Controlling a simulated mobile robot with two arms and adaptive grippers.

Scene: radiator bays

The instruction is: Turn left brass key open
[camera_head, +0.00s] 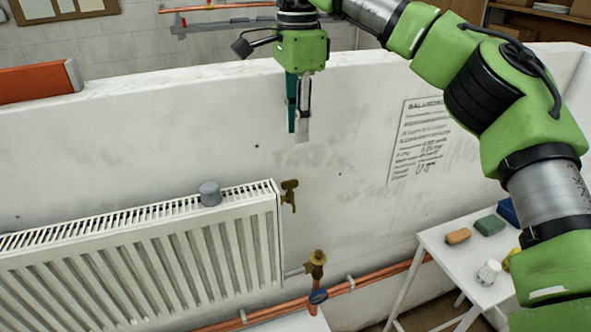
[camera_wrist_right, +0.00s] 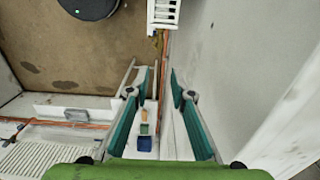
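A small brass key (camera_head: 289,193) sits at the upper right end of the white radiator (camera_head: 262,250) in the head view, close to the wall. A second brass fitting, a valve (camera_head: 316,262), stands on the pipe lower down. My right gripper (camera_head: 297,135) points down above the brass key and apart from it, in front of the low white wall. In the right wrist view its two teal fingers (camera_wrist_right: 164,84) are spread with nothing between them. The radiator's end (camera_wrist_right: 164,12) shows at the top of that view. My left gripper is not in view.
A grey knob (camera_head: 210,193) stands on the radiator's top edge. Copper pipes (camera_head: 365,277) run low along the wall. A white side table (camera_head: 455,262) at right holds several small items. A paper notice (camera_head: 420,140) is on the wall. An orange level-like bar (camera_head: 38,82) lies on the wall top.

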